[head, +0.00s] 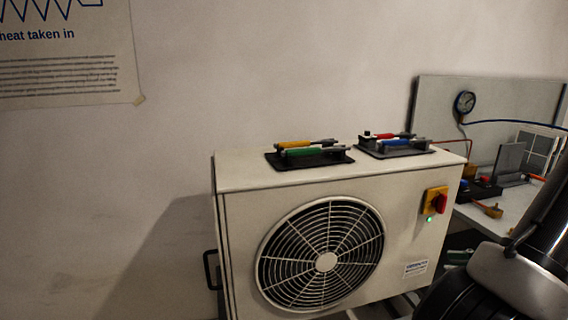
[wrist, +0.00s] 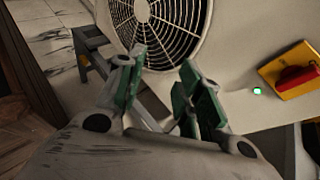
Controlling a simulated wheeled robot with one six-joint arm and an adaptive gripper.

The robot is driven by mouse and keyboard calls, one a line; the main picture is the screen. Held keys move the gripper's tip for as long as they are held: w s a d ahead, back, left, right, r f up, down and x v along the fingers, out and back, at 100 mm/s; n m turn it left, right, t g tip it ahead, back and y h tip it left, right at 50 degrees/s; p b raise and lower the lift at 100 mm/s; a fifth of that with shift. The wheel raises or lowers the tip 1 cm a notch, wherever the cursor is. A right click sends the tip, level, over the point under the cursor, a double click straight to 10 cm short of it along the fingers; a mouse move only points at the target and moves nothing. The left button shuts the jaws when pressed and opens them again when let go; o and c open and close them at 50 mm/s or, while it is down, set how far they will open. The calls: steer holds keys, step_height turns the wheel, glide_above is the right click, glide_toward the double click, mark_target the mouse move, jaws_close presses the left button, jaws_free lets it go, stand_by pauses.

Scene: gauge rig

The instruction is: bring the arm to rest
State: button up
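My gripper (wrist: 158,85) shows in the wrist view with its two green-padded fingers apart and nothing between them. Past the fingertips are the fan grille (wrist: 170,28) and the front of the white cabinet unit (wrist: 235,40). I cannot tell how far the fingers are from the unit. In the head view part of my arm shows at the lower right corner, and my gripper is outside that picture.
The white unit (head: 235,240) stands by the wall, with a red switch (head: 440,203) and lit green lamp. Two dark trays (head: 283,163) (head: 433,151) with coloured tools lie on top. A bench (head: 515,203) with a gauge (head: 465,102) stands behind right.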

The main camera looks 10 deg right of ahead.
steer(key=s+a+r+n+g+h, duration=0.55)
steer(key=r+n+g, duration=0.45)
steer(key=n, duration=0.7)
steer(key=w+a+r+n+t+h, duration=0.2)
steer(key=w+a+r+n+t, duration=0.1)
steer(key=a+r+n, duration=0.6)
steer(key=shift+w+a+r+n+t+h, duration=0.15)
steer(key=shift+a+r+n+t+h, duration=0.2)
steer(key=shift+r, duration=0.55)
steer(key=shift+d, duration=0.1)
